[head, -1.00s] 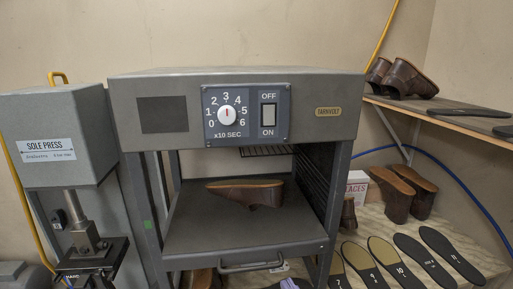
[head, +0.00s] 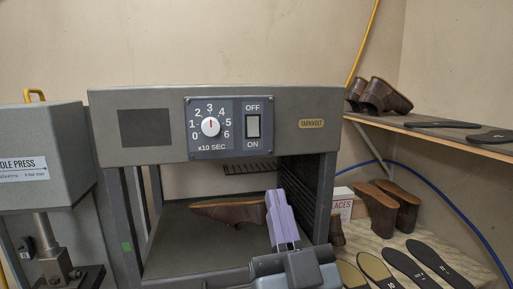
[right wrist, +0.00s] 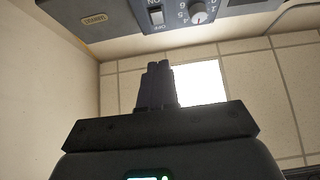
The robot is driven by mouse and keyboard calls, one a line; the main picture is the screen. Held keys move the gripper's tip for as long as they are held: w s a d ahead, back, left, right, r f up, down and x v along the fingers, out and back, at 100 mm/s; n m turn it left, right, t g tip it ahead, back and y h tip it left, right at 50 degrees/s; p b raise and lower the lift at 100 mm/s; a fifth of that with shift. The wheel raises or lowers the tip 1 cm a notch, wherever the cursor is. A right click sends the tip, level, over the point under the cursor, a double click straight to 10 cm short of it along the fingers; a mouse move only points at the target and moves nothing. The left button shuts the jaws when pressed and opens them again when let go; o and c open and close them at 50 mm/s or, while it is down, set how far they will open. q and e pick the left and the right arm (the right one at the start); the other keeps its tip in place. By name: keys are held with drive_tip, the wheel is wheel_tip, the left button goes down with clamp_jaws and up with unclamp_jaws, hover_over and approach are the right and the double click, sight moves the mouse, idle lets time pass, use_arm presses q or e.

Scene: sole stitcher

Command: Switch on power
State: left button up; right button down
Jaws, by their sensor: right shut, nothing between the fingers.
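The power switch (head: 253,127) is a pale rocker on the dark control panel of the grey machine, with OFF above it and ON below. I cannot tell which side is pressed. The panel's dial (head: 210,127) points straight up at 3. My right gripper (head: 276,196) has purple fingers, shut and empty, pointing up below the switch, in front of the machine's open bay and apart from the panel. In the right wrist view the shut fingers (right wrist: 157,70) point toward the switch (right wrist: 157,17), which appears upside down at the top edge. My left gripper is not in view.
A brown shoe (head: 230,210) lies in the bay, partly behind my right gripper. The sole press (head: 40,155) stands at left. At right, a wooden shelf (head: 440,133) holds shoes and soles, with more soles (head: 410,265) below. The space before the panel is clear.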

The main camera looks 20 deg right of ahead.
sight(254, 129)
drive_tip(key=shift+w+r, duration=0.1)
drive_tip(key=p+x, duration=0.2)
drive_tip(key=x, duration=0.2)
drive_tip(key=f+p+x, duration=0.1)
drive_tip(key=p+x, duration=0.1)
drive_tip(key=x, duration=0.1)
drive_tip(key=w+p+x, duration=0.1)
drive_tip(key=p+x, duration=0.1)
drive_tip(key=x, duration=0.2)
drive_tip(key=shift+w+d, duration=0.15)
drive_tip(key=shift+w, duration=0.15)
drive_tip(key=shift+w+d+f, duration=0.1)
drive_tip(key=shift+w+f, duration=0.1)
drive_tip(key=shift+w, duration=0.5)
